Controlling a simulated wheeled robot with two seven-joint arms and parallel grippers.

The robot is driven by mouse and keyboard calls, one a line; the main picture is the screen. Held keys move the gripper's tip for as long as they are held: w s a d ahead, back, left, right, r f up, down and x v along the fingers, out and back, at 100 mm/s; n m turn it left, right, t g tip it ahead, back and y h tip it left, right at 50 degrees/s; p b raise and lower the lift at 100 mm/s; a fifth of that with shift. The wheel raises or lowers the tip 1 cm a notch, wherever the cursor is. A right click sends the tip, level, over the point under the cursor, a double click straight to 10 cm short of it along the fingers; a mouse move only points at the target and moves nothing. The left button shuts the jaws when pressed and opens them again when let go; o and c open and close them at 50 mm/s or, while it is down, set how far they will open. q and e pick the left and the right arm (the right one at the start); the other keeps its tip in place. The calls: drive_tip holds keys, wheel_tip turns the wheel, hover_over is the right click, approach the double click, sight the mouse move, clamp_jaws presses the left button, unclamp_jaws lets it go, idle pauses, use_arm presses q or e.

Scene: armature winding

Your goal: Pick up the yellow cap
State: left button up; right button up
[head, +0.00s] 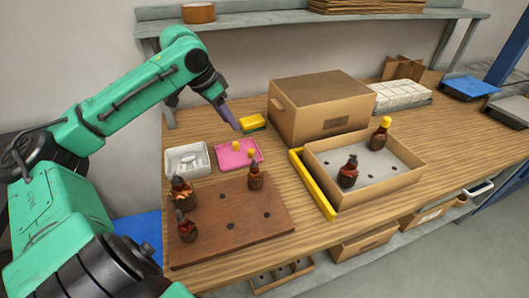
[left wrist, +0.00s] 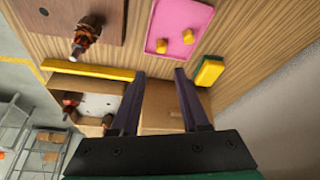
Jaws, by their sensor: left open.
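Two yellow caps lie on a pink tray (head: 226,162): one cap (head: 236,145) towards the back and one (head: 250,153) nearer the right edge. Both caps (left wrist: 161,46) (left wrist: 188,37) also show in the left wrist view, on the pink tray (left wrist: 167,12). My left gripper (head: 235,124) is above the table behind the tray, its dark purple fingers pointing down. In the left wrist view its fingers (left wrist: 160,74) are apart with nothing between them, and the caps are beyond the tips. My right gripper is in neither view.
A yellow-green sponge (head: 252,123) lies just behind the tray. A white tray (head: 187,160) stands left of it.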

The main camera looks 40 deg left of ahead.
use_arm(q)
drive_tip(key=f, duration=0.2)
hover_over(249, 150)
drive_tip(key=s, duration=0.3)
drive_tip(key=f, duration=0.7)
drive_tip(key=shift+w+a+f, duration=0.1)
drive_tip(key=shift+a+f, duration=0.05)
drive_tip(key=shift+a, duration=0.1)
drive_tip(key=b+x, duration=0.1)
drive_tip(key=x, duration=0.4)
drive_tip(key=shift+w+f, duration=0.15)
drive_tip(key=shift+f, duration=0.1)
drive_tip(key=shift+w+d+f, duration=0.1)
drive_tip(key=shift+w+f, duration=0.05)
drive_tip(key=shift+w, duration=0.05)
clamp_jaws()
